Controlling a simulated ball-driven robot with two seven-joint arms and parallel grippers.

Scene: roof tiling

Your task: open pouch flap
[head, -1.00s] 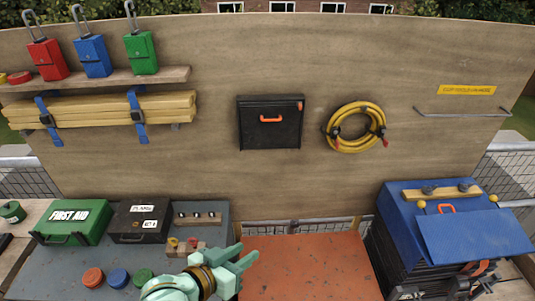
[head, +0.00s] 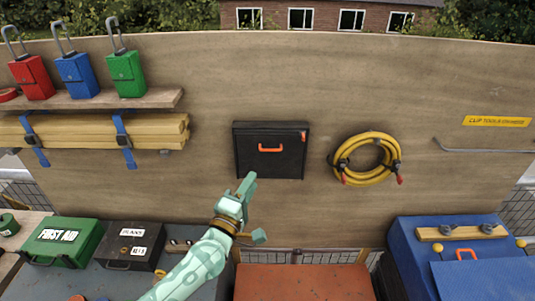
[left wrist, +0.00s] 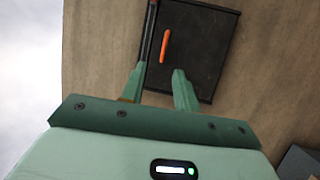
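The pouch (head: 270,165) is a flat black case on the plywood wall. Its front looks shut, with an orange handle (head: 270,149) across the middle and a small orange tab at its upper right corner. My left gripper (head: 252,210) is just below the pouch, with one finger overlapping its lower left edge in the head view. In the left wrist view my left gripper (left wrist: 158,87) is open and empty. Its fingers point at the pouch (left wrist: 205,60), and the orange handle (left wrist: 165,46) lies just beyond the gap between them. My right gripper is out of view.
A coiled yellow hose (head: 367,159) hangs right of the pouch. A shelf (head: 90,99) with red, blue and green pouches is at upper left. Below stand a green first aid box (head: 62,242), a dark case (head: 130,245) and a blue-covered box (head: 460,240).

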